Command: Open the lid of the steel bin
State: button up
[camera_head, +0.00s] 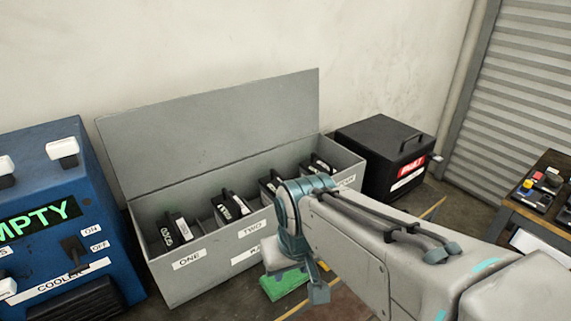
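The grey steel bin (213,275) stands against the wall with its lid (225,125) raised, tilted back toward the wall behind it. Its inside is exposed and holds several black battery-like blocks with handles (174,229) in a row. White labels on the front read "ONE" and "TWO"; others are partly hidden by my arm. My gripper (297,287) is low in front of the bin's right half, apart from the lid. Its fingers are mostly hidden by my wrist, so I cannot tell whether it is open or shut.
A green object (283,285) shows just below my wrist. A blue cooler unit (60,220) with a lit "EMPTY" display stands left of the bin. A black box (385,148) with a top handle stands right. A wooden bench (540,205) with controls is at far right.

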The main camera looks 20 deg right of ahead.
aim_at(391, 140)
jog(key=k, duration=0.5)
jog(key=z, duration=2.15)
jog(key=i, duration=1.95)
jog(key=u, duration=1.65)
